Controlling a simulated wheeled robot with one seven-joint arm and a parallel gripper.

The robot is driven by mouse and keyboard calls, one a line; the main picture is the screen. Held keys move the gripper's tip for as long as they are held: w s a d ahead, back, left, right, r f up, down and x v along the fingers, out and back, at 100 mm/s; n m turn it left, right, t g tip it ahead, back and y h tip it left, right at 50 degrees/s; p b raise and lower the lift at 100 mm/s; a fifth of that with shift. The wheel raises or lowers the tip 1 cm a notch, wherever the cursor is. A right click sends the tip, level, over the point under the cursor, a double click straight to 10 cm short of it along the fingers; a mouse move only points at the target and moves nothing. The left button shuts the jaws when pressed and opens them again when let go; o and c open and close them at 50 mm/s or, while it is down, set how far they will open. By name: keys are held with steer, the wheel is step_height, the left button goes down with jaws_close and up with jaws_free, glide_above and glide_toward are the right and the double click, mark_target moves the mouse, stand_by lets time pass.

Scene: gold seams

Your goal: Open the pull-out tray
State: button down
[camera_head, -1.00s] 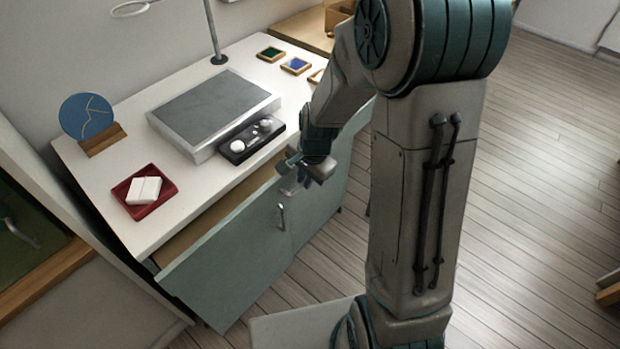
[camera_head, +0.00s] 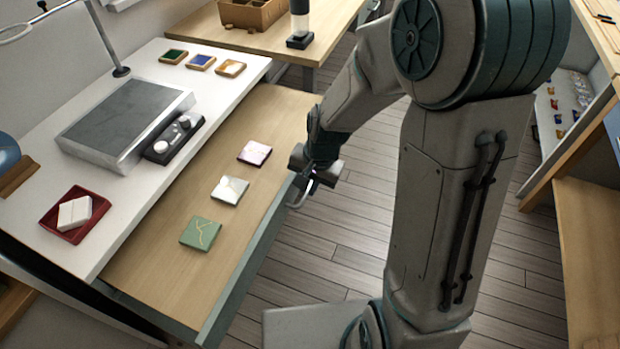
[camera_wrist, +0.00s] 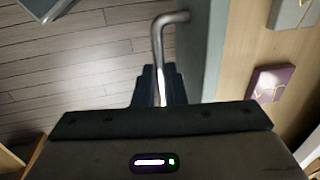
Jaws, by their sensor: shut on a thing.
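The pull-out tray (camera_head: 150,258) is a wooden-bottomed drawer with a grey-green front, drawn well out from under the white worktop. A green tile (camera_head: 200,233), a whitish tile (camera_head: 230,190) and a pinkish tile (camera_head: 254,153) lie in it, each with seam lines. My gripper (camera_head: 305,188) is at the tray's front, shut on its bent metal handle (camera_head: 297,201). In the wrist view, the handle (camera_wrist: 170,20) runs down between my fingers (camera_wrist: 160,95), beside the tray front (camera_wrist: 214,50).
A wooden table (camera_head: 330,20) stands behind. Bare floor (camera_head: 330,250) lies right of the tray.

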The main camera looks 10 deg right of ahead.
steer(key=shift+d, duration=0.15)
steer(key=c, duration=1.5)
jaws_free()
steer(key=shift+r, duration=0.15)
steer(key=r, duration=0.4)
steer(key=s+d+r+p, duration=0.1)
steer(key=r, duration=0.4)
steer(key=d+r+p, duration=0.1)
steer(key=r, duration=0.3)
steer(key=shift+s+d+r, duration=0.15)
steer(key=shift+s+d, duration=0.05)
steer(key=s+d+r+n+p, duration=0.1)
steer(key=s+d+r+p, duration=0.1)
steer(key=s+r+p, duration=0.1)
steer(key=s+d+r+n+t+h+p, duration=0.1)
steer(key=s+d+r+n+p, duration=0.1)
steer(key=s+r, duration=0.3)
steer(key=s+d+r+n+h+p, duration=0.1)
steer(key=s+d+r+n+p, duration=0.1)
steer(key=s+d+r+p, duration=0.1)
steer(key=shift+s+r+t+p, duration=0.35)
steer(key=shift+s+r+t, duration=0.05)
steer(key=shift+r, duration=0.4)
